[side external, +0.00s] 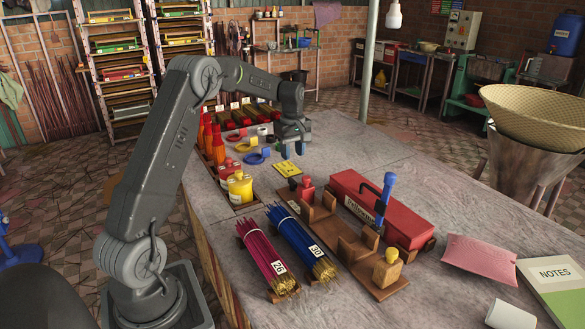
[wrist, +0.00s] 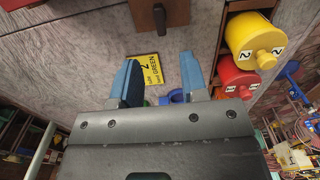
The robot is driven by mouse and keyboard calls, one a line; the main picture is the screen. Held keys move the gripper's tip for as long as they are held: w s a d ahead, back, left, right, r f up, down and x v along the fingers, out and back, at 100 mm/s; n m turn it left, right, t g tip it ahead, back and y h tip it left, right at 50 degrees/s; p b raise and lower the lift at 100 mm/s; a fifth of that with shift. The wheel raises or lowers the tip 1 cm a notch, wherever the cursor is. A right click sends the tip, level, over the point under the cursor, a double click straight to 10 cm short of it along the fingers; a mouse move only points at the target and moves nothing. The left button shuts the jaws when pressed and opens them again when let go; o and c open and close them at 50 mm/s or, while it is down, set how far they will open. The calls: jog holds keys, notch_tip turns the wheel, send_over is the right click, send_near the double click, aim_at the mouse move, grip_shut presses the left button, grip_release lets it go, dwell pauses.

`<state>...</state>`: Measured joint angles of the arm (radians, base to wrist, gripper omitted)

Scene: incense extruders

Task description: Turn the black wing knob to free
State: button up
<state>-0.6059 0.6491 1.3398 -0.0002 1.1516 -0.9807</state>
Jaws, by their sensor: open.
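I cannot pick out the black wing knob with certainty. In the wrist view, a small dark upright piece (wrist: 159,17) sits on a brown block at the top edge, too cut off to identify. In the side view, a black curved handle (side external: 371,188) shows at the red labelled box (side external: 375,207), beside a blue upright handle (side external: 384,198). My gripper (side external: 292,150) is open and empty above the table, behind the wooden stand. Its blue fingers (wrist: 158,65) are apart in the wrist view, with the yellow card (wrist: 145,71) beyond them.
A wooden stand (side external: 352,250) carries a red piece and a yellow-topped piece (side external: 388,266). Pink (side external: 262,252) and blue (side external: 297,238) stick bundles lie in front. Yellow (side external: 240,187) and red canisters stand left. A pink pillow-like packet (side external: 480,258) and notebook (side external: 555,285) lie right.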

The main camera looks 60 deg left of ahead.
jog(key=shift+r, duration=2.05)
jog(key=s+d+r+m+t, duration=0.1)
jog(key=s+d+r+m, duration=0.35)
jog(key=d, duration=0.55)
jog(key=s+d+r+m+t, duration=0.2)
jog(key=s+d+r+m, duration=0.3)
jog(key=d, duration=0.4)
jog(key=s+d+f+m+t, duration=0.2)
jog(key=s+d+m, duration=0.6)
jog(key=s+d, duration=0.3)
jog(key=s, duration=0.4)
jog(key=shift+s+d+f+m+t, duration=0.25)
jog(key=shift+s+f+m+t, duration=0.05)
jog(key=shift+s+m, duration=0.05)
